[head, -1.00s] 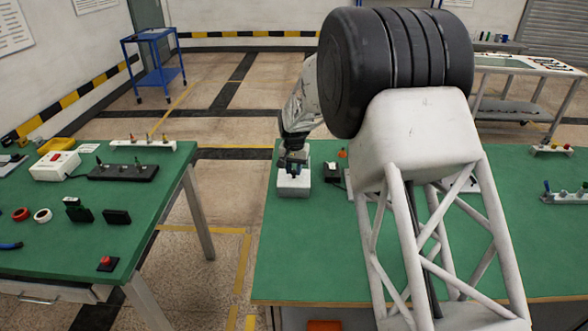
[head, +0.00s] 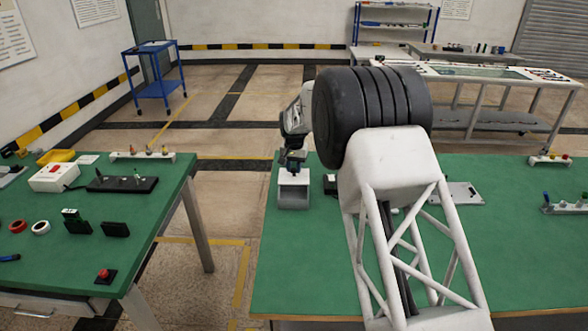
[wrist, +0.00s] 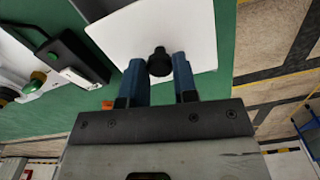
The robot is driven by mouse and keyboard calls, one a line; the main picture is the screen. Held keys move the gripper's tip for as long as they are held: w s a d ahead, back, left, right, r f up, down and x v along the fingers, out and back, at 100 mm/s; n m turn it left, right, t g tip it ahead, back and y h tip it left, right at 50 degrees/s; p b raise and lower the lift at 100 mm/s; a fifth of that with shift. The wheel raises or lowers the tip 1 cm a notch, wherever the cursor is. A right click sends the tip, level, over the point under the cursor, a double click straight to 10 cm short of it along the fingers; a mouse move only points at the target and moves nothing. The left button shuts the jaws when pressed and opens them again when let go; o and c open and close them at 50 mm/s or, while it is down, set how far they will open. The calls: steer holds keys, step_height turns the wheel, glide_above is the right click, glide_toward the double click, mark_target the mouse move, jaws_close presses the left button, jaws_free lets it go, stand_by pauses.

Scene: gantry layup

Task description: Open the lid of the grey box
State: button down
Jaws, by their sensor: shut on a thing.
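The grey box (head: 293,199) stands near the left edge of the right green table in the head view. It looks small and pale, with a lighter upper part over a greyer front. Whether a gap has opened under its lid is too small to tell. In the wrist view, the pale lid (wrist: 125,35) has a black knob (wrist: 160,60) standing on it. My gripper (wrist: 159,78) has its two blue fingers on either side of the knob, shut on it. In the head view my gripper (head: 292,160) is directly above the box; its fingertips are hard to make out.
A small black device (head: 330,184) stands right of the box. My own arm hides part of the right table (head: 300,260). The left table (head: 150,215) holds tools, tape rolls and a red button (head: 104,275). A floor gap separates the tables.

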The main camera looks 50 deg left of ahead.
mark_target(294, 169)
steer(key=c, duration=0.9)
jaws_free()
steer(key=shift+r, duration=0.15)
steer(key=shift+r, duration=3.8)
